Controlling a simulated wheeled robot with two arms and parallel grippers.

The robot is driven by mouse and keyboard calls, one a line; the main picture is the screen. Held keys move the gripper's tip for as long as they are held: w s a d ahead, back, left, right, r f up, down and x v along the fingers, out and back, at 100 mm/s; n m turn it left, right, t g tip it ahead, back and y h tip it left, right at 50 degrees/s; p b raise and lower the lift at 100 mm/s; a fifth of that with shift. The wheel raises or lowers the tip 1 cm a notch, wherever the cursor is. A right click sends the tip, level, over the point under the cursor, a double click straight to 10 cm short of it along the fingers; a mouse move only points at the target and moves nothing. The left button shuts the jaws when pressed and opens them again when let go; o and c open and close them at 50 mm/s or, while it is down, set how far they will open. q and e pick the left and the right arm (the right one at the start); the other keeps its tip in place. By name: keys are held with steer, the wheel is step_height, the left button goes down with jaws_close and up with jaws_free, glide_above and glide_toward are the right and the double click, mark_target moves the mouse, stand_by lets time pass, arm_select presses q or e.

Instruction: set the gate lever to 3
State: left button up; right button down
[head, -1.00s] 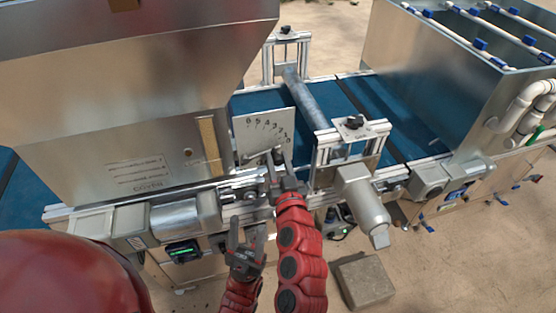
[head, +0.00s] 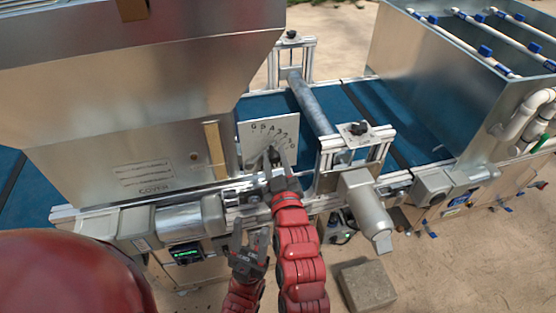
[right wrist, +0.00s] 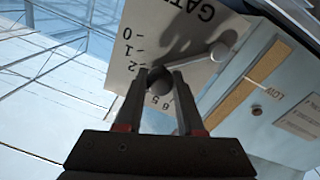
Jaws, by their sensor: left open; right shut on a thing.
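The pale gate scale plate (head: 250,155) stands upright beside the hopper, with numbers along an arc. In the right wrist view the plate (right wrist: 128,75) shows 0, 1, 2, then 5 and a higher number. The gate lever's dark round knob (right wrist: 160,80) sits between 2 and 5, hiding the marks there. The lever's thin arm (right wrist: 190,61) runs from the knob to a round pivot. My right gripper (head: 275,160) is shut on the knob, one finger on each side. My left gripper (head: 250,236) is open and empty, below the machine's front rail.
A big metal hopper (head: 110,110) stands left of the plate. A roller (head: 312,104) crosses the blue belt (head: 268,107) behind it. A clamp frame (head: 357,137) and grey motor (head: 364,205) are close on the right. A block (head: 367,285) lies on the ground.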

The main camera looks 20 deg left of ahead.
steer(key=shift+s+a+r+n, duration=0.15)
steer(key=shift+r+n, duration=0.1)
steer(key=shift+n, duration=0.15)
steer(key=c, duration=0.6)
jaws_free()
steer(key=shift+o, duration=0.2)
steer(key=p+v, duration=0.8)
steer(key=v, duration=0.9)
steer(key=shift+d, duration=0.2)
steer(key=shift+s, duration=0.1)
